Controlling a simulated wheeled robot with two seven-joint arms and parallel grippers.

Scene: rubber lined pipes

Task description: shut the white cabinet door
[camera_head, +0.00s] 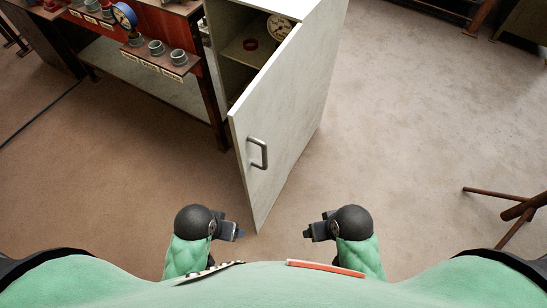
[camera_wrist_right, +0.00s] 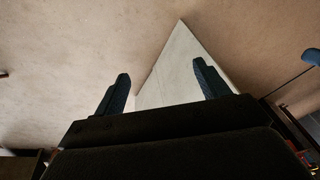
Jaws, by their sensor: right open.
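The white cabinet (camera_head: 230,35) stands ahead of me with its door (camera_head: 285,110) swung partly open toward me. The door's free edge is at the left, and a grey bar handle (camera_head: 258,153) sits on its outer face near that edge. My right gripper (camera_head: 308,232) is open and empty, low and to the right of the door's lower corner, apart from the handle. In the right wrist view its fingers (camera_wrist_right: 161,70) are spread, with the white door (camera_wrist_right: 170,75) beyond them. My left gripper (camera_head: 240,235) is just left of the door's lower corner; its jaw opening is unclear.
Inside the cabinet, a shelf holds a red ring (camera_head: 250,44) and a round gauge (camera_head: 279,27). A red workbench (camera_head: 180,35) with grey pipe pieces (camera_head: 157,48) stands at the left. A brown stool (camera_head: 520,212) is at the right.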

